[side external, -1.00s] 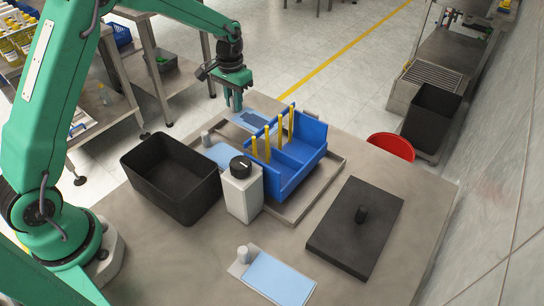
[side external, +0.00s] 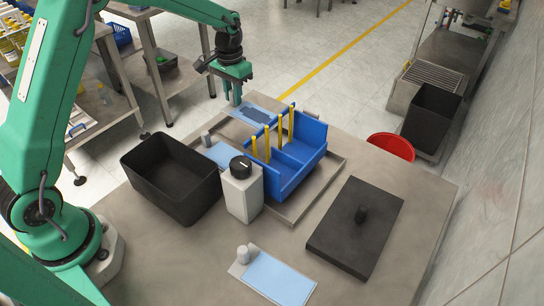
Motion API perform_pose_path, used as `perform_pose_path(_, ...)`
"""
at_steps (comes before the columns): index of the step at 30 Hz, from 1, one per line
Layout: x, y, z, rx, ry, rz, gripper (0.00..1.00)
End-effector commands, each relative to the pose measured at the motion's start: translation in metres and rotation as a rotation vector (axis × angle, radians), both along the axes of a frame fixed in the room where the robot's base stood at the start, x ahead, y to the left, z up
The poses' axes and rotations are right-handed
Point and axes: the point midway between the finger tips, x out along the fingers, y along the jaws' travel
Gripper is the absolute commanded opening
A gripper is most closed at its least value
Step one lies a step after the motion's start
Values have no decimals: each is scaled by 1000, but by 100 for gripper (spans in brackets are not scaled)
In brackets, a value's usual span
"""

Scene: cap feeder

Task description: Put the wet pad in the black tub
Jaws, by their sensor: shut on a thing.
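The pad with a dark damp-looking patch (side external: 258,113) is light blue and lies at the far edge of the table, behind the blue bin. My gripper (side external: 236,102) is over its left end, fingers pointing down and shut on the pad's grip, which the fingers mostly hide. The pad looks slightly raised, but the gap below it is hard to judge. The black tub (side external: 140,158) stands open on the table at the left, in front of my gripper, and looks empty inside.
A blue bin with yellow posts (side external: 304,138) sits in a shallow metal tray (side external: 320,185). A white post with a black knob (side external: 241,192) stands between tub and bin. Other blue pads lie at left (side external: 221,155) and front (side external: 278,279). A black lid (side external: 355,230) lies right.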

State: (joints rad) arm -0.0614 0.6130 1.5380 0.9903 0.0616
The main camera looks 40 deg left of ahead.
Motion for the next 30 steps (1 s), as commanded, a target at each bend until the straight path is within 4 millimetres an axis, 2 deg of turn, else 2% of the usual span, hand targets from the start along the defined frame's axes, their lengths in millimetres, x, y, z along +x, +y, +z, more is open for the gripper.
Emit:
perform_pose_path(8, -10, 3, 6, 0, -1, 3, 1)
perform_pose_path(14, -34, 9, 18, 0, -2, 9, 1)
perform_pose_path(30, -142, 23, 46, 0, -2, 30, 1)
